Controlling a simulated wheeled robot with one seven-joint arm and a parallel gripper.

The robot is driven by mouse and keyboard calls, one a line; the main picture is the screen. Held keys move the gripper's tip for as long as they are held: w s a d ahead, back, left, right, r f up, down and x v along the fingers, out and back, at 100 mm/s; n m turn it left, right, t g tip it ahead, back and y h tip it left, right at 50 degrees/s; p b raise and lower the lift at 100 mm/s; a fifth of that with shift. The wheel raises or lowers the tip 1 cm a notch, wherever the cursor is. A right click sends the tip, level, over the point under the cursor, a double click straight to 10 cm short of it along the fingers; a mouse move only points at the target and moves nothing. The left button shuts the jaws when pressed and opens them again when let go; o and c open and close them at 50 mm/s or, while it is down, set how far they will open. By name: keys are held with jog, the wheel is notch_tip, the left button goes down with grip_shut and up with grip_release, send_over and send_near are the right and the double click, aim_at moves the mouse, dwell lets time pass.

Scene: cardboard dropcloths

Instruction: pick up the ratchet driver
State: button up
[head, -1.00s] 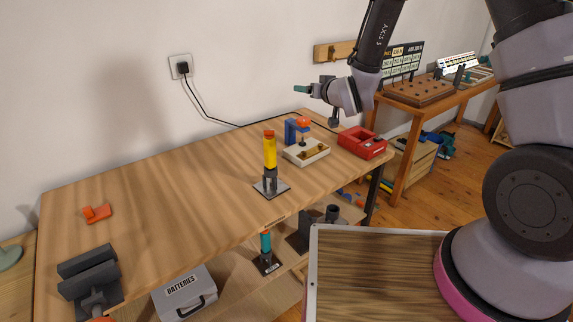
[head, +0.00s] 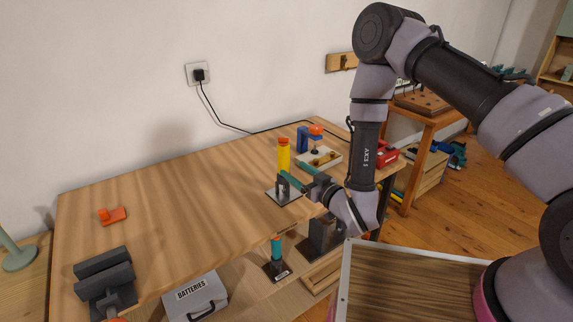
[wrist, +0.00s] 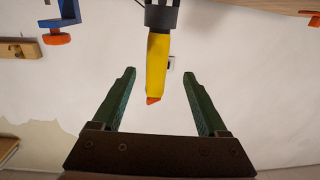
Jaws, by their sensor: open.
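The ratchet driver, which I take to be the yellow-handled tool with an orange end (head: 284,155), stands upright in a dark stand (head: 283,197) on the workbench. In the wrist view the picture is upside down, and the yellow handle (wrist: 157,65) hangs from the dark holder at the top. My gripper (head: 288,172) is open and empty in front of the tool, at about the height of the lower handle. In the wrist view the handle shows between the green fingers of my gripper (wrist: 159,72), with gaps on both sides. I cannot tell how deep it sits.
A blue clamp (head: 302,139) and a cream block (head: 322,159) stand just behind, with a red box (head: 387,155) farther right. A grey vise (head: 104,276) and orange piece (head: 112,216) are at left. A teal-handled tool (head: 276,249) stands below. The bench's middle is clear.

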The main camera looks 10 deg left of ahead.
jog(key=x, duration=1)
jog(key=shift+w+r, duration=0.2)
jog(key=shift+w, duration=0.05)
jog(key=shift+d, duration=0.1)
grip_shut()
